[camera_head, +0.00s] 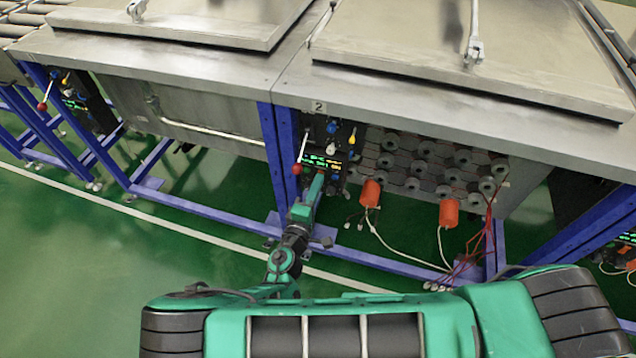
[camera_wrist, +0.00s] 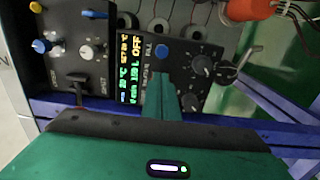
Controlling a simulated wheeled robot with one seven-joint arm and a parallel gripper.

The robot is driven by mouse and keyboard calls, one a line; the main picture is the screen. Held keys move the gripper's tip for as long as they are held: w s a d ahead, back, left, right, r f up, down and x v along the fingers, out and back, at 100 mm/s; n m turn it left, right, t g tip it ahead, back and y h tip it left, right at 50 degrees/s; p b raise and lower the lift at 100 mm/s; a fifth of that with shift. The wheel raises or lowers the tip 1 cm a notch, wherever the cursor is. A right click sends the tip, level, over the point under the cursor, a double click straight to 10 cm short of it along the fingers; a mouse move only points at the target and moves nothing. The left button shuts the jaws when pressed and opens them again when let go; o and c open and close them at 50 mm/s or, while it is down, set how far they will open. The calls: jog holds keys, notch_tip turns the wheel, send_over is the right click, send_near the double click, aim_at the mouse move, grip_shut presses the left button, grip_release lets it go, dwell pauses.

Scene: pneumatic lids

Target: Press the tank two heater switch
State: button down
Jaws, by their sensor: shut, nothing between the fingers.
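The tank two control panel (camera_head: 331,135) sits on the frame post under the plate marked 2 (camera_head: 318,107). In the wrist view its heater controller (camera_wrist: 205,82) has a lit display (camera_wrist: 130,70) reading OFF in yellow, a round blue button (camera_wrist: 162,50) and black knobs (camera_wrist: 202,62). I cannot read which control is labelled as the heater switch. My gripper (camera_head: 317,184) is shut and empty, in front of the lower part of the panel. In the wrist view the fingertips (camera_wrist: 161,78) are just below the blue button; I cannot tell whether they touch the panel.
A red-knobbed lever (camera_head: 297,168) hangs left of the panel. Orange cylinders (camera_head: 371,192) with white cables stand right of it. A blue post (camera_head: 286,150) is close on the left. The green floor (camera_head: 90,260) is clear at left.

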jog(key=r+v, duration=0.1)
jog(key=v, duration=1.2)
jog(key=shift+s, duration=0.4)
jog(key=shift+a+r, duration=0.1)
jog(key=shift+a, duration=0.05)
